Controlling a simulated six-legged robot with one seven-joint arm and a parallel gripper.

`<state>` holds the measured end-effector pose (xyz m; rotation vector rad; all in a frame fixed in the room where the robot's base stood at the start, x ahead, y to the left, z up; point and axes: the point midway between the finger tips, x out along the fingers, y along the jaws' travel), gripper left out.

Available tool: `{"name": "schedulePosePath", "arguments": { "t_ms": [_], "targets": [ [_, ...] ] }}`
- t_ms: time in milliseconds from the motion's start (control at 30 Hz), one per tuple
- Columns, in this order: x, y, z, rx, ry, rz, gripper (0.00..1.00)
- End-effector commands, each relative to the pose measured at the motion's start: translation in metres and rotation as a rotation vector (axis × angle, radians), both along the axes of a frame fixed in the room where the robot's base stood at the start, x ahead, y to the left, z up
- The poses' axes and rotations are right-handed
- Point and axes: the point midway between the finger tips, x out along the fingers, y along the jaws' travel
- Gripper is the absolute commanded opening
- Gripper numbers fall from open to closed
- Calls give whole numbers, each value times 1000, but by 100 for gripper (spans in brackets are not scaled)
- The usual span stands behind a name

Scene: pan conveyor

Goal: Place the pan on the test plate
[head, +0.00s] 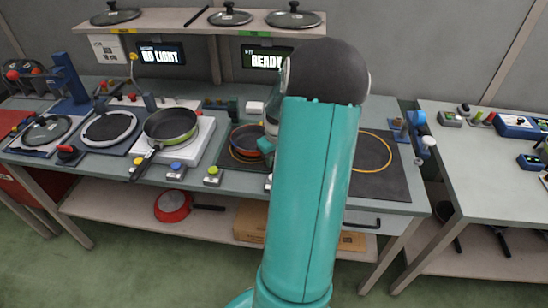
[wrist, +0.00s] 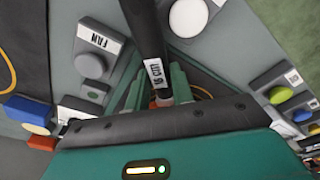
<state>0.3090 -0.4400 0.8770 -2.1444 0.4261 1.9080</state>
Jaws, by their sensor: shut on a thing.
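My gripper (wrist: 158,92) is shut on a black pan handle (wrist: 143,28) with a white size label, in the wrist view. The body of this pan is outside the wrist view, and my arm hides the hold in the head view. A dark pan with a green rim (head: 170,124) rests on a white square plate (head: 204,138), its handle toward the front edge. Left of it is a dark round plate with a pale ring (head: 109,128). An orange-rimmed pan or stack (head: 246,143) lies just left of my arm. No label shows which plate is the test plate.
A mat with a yellow ring (head: 372,152) lies empty at the right. Button boxes (head: 213,174) line the front edge. A box marked FAN (wrist: 97,42) is close to my gripper. Lids sit on the shelf (head: 180,22) above. A red pan (head: 172,206) lies below.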

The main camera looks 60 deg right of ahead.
Motion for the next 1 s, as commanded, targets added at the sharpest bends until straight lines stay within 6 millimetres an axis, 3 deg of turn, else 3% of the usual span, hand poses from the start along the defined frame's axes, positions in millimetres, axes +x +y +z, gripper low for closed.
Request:
{"name": "schedulePosePath", "arguments": {
  "t_ms": [600,633,733,1000],
  "targets": [
    [0,1,-11,4,2,1,0],
    [0,1,-10,3,2,1,29],
    [0,1,-10,2,1,1,49],
    [0,1,-10,3,1,0,49]
  ]
}}
